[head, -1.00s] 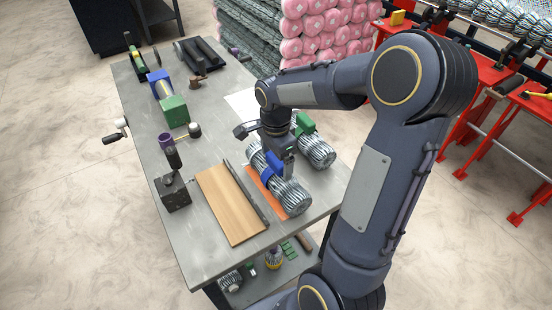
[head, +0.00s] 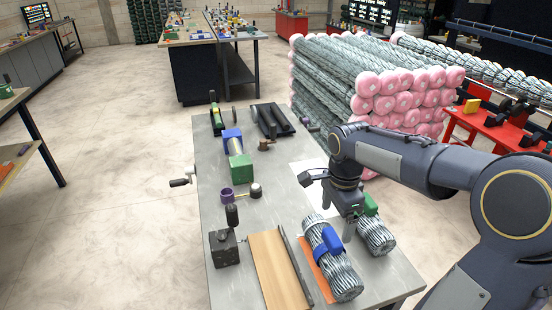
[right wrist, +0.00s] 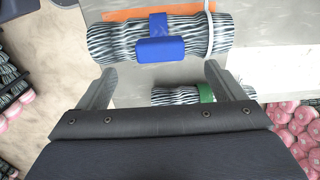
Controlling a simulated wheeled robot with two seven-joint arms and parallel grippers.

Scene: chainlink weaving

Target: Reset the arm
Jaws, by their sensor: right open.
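My right arm reaches in from the right in the head view. Its gripper (head: 346,222) hangs over the near right part of the grey table (head: 206,182). In the right wrist view the gripper (right wrist: 158,82) has its two fingers spread wide with nothing between them. A striped wire roll with a blue band (head: 345,276) lies on the table close to the gripper, and it also shows ahead of the fingers in the right wrist view (right wrist: 112,40). A second roll with a green band (head: 376,238) lies beside it, partly hidden by the gripper. My left gripper is out of view.
A wooden board (head: 275,270) lies left of the rolls, with a black block tool (head: 224,248) beside it. A blue and green hand-cranked device (head: 238,160) stands farther back. Pink-ended rolls (head: 390,100) are stacked behind the table. Open floor (head: 120,180) is at left.

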